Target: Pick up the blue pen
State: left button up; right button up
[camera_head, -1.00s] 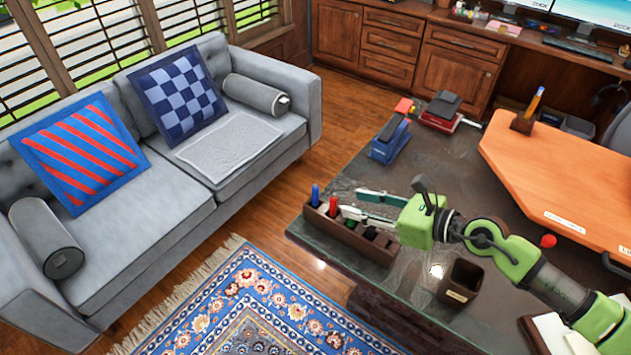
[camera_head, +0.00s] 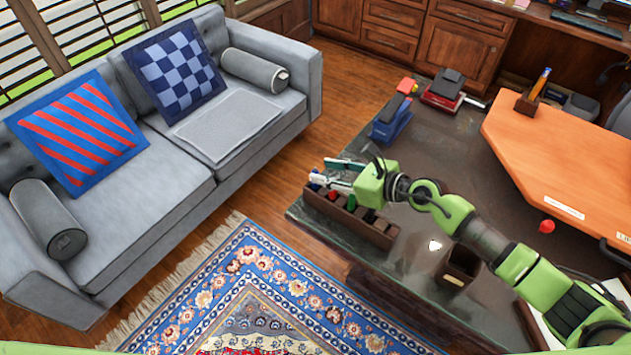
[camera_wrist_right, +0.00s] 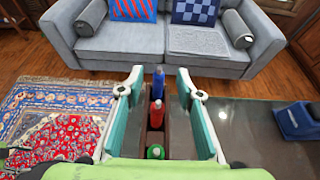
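The blue pen (camera_wrist_right: 158,78) stands upright in the far compartment of a long wooden organizer (camera_head: 373,230). My right gripper (camera_head: 318,172) is at the organizer's left end. In the right wrist view the gripper (camera_wrist_right: 160,75) is open, its fingertips on either side of the blue pen with a gap on each side. In the head view the pen is mostly hidden by the fingers. A red pen (camera_wrist_right: 156,113) and a green pen (camera_wrist_right: 155,150) stand in line behind it, nearer the palm. My left gripper is not in view.
The organizer stands along the dark desk's (camera_head: 440,170) front left edge. A small wooden cup (camera_head: 461,265) is to its right. A blue stapler-like object (camera_head: 391,120) lies farther back. The grey sofa (camera_head: 190,150) and patterned rug (camera_head: 260,290) are beyond the desk.

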aim_at(317, 169)
jog(key=x, duration=0.4)
jog(key=shift+a+r, duration=0.1)
grip_shut()
